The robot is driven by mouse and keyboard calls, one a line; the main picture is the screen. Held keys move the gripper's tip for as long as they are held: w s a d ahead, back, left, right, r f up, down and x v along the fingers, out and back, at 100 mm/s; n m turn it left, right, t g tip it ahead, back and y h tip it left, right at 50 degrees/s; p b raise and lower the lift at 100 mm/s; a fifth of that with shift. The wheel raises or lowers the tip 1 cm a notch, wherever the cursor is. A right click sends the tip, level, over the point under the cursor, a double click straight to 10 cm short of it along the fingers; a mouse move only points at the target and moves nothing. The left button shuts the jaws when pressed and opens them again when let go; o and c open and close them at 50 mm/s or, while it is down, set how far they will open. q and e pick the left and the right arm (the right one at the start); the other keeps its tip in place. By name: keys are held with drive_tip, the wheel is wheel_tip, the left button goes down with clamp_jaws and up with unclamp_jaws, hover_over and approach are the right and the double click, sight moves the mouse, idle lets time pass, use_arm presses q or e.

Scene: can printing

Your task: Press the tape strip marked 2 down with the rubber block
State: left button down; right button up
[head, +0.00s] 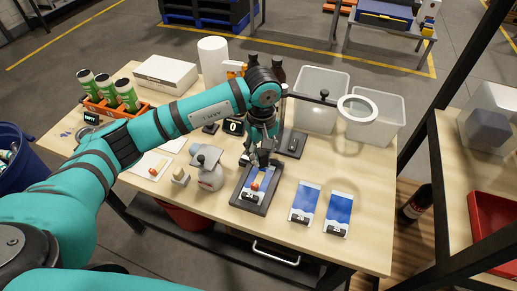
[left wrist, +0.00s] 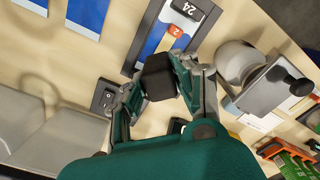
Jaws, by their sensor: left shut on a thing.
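My left gripper (head: 262,157) is above the dark board (head: 248,205), near its far end. In the left wrist view the gripper (left wrist: 157,84) is shut on the black rubber block (left wrist: 158,72). In the head view the block is hard to tell from the fingers. The tape strip marked 2 shows as an orange tab (left wrist: 175,31) on the blue and white printed sheet in the left wrist view. It also shows as an orange spot (head: 255,186) in the head view. The block appears apart from the tab. My right gripper is out of view.
Two blue and white sheets (head: 306,203) (head: 338,213) lie right of the board. A grey-white dispenser (head: 210,178) stands close on its left. Clear bins (head: 318,95), a ring lamp (head: 357,109) and dark bottles (head: 278,73) stand behind. The table's front right is clear.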

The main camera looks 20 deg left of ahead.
sight(260, 177)
use_arm(q)
drive_tip(key=shift+f, duration=0.15)
drive_tip(key=shift+w+a+f+b, duration=0.1)
drive_tip(key=shift+a+f+b, duration=0.15)
drive_tip(key=shift+f, duration=0.5)
drive_tip(key=shift+w+a+f+b, duration=0.1)
drive_tip(key=shift+a+f+b, duration=0.15)
drive_tip(key=shift+f, duration=0.45)
drive_tip(key=shift+s+d+f+b, duration=0.1)
drive_tip(key=shift+d+f+b, duration=0.05)
drive_tip(key=shift+f, duration=0.25)
drive_tip(key=shift+s+d+f+b, duration=0.1)
drive_tip(key=shift+f+b, duration=0.05)
drive_tip(key=shift+f, duration=0.6)
drive_tip(key=shift+w+f, duration=0.1)
drive_tip(key=shift+f, duration=0.3)
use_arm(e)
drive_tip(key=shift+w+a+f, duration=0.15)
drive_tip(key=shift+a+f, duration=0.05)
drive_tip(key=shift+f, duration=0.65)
use_arm(q)
drive_tip(key=shift+r, duration=0.1)
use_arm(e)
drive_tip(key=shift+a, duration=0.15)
